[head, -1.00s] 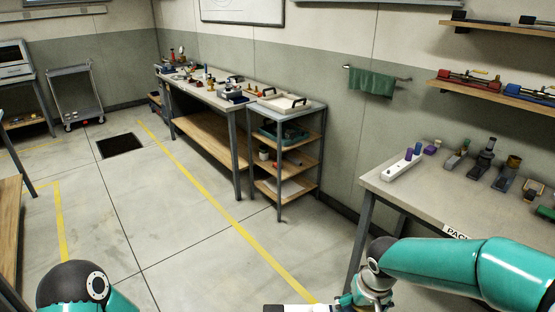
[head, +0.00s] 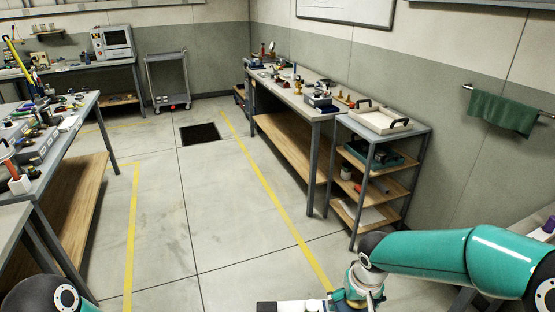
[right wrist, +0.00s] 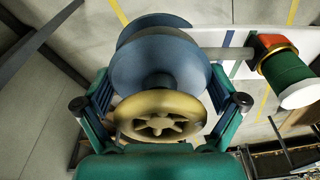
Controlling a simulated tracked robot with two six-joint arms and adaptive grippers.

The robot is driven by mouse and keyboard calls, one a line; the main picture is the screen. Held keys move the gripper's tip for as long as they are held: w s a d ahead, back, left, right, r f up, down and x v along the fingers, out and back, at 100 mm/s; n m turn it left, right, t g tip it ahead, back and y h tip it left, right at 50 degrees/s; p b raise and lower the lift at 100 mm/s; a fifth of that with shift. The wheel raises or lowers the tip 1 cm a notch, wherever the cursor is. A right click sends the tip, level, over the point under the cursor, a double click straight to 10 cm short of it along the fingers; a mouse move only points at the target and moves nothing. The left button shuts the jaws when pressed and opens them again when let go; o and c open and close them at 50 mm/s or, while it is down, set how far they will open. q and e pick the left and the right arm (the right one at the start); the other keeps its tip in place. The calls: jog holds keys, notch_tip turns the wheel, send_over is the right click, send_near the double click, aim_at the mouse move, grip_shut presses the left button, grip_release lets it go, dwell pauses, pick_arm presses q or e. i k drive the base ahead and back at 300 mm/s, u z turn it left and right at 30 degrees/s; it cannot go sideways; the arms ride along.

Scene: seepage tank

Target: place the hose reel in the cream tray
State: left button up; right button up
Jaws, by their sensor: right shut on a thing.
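The hose reel (right wrist: 155,62), a blue spool with a yellow spoked wheel on its near side, fills the middle of the right wrist view. My right gripper (right wrist: 162,106) is shut on it, with a teal finger on either side. In the head view the right wrist is at the bottom edge, and the reel cannot be made out there. The cream tray (head: 379,121), shallow with two dark handles, sits on top of a grey shelf unit right of centre, well beyond my right arm. It looks empty. My left gripper is not in view.
The shelf unit's lower shelves (head: 372,187) hold several items. A long workbench (head: 300,99) with many small objects adjoins it behind. A cluttered bench (head: 62,150) stands at left. Open floor (head: 225,215) with yellow lines lies between. A green towel (head: 503,112) hangs on the right wall.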

aim_at(379, 121)
jog(key=u, duration=0.2)
jog(key=i, duration=0.95)
jog(key=u, duration=0.35)
jog(key=i, duration=1.8)
jog(key=z, duration=0.7)
jog(key=i, duration=0.9)
jog(key=z, duration=0.8)
jog(key=i, duration=0.55)
jog(key=z, duration=0.3)
jog(key=k, duration=0.9)
jog(key=z, duration=0.15)
jog(key=i, duration=0.4)
